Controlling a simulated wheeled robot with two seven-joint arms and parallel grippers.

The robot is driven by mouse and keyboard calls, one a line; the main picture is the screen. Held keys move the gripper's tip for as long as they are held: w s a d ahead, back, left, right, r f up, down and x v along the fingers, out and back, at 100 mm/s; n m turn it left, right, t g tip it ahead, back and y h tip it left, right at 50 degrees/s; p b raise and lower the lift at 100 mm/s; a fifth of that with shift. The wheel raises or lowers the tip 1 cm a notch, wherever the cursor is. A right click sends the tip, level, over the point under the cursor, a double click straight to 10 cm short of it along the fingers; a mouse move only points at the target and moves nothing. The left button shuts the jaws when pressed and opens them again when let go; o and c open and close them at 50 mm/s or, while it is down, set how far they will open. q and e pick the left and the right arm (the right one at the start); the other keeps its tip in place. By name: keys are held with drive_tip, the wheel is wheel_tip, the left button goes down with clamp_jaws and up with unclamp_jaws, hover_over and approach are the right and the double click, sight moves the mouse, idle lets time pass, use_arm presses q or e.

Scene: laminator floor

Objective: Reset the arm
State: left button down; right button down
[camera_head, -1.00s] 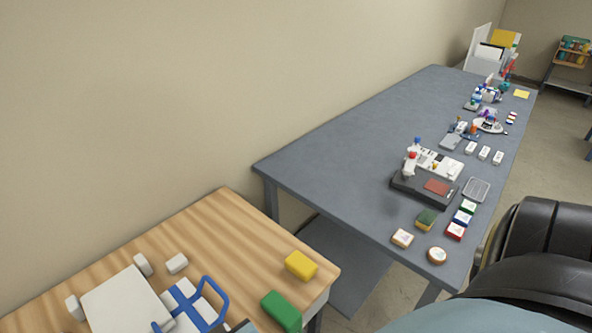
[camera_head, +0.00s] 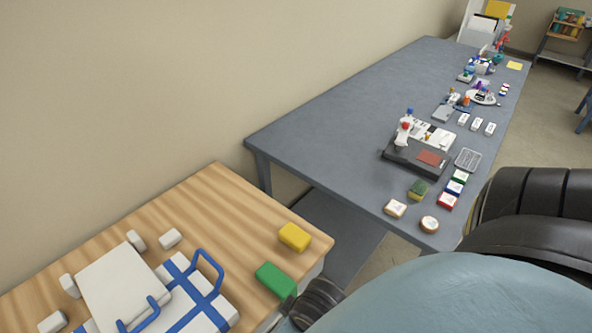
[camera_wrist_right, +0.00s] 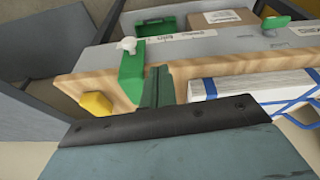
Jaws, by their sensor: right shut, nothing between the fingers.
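My right gripper (camera_wrist_right: 160,72) shows in the wrist view with its teal fingers together and nothing between them. Its fingers are in front of the wooden table edge (camera_wrist_right: 195,54), beside a green bracket (camera_wrist_right: 131,72) with a white knob. I cannot tell whether they touch. A yellow piece (camera_wrist_right: 97,104) is to their left, and a white bundle with blue straps (camera_wrist_right: 250,84) is to their right. In the head view, part of my arm (camera_head: 450,295) fills the lower right. Its fingertips are hidden there. My left gripper is not in view.
The wooden table (camera_head: 215,205) holds a yellow block (camera_head: 294,237), a green block (camera_head: 276,280) and a white strapped bundle (camera_head: 190,300). A grey bench (camera_head: 340,125) holds small items along its right side; its left part is clear. A gap separates the tables.

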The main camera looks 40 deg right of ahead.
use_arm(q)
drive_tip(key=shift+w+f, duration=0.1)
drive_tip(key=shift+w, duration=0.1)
use_arm(e)
drive_tip(key=shift+s+d+f, duration=0.15)
drive_tip(key=shift+f, duration=0.9)
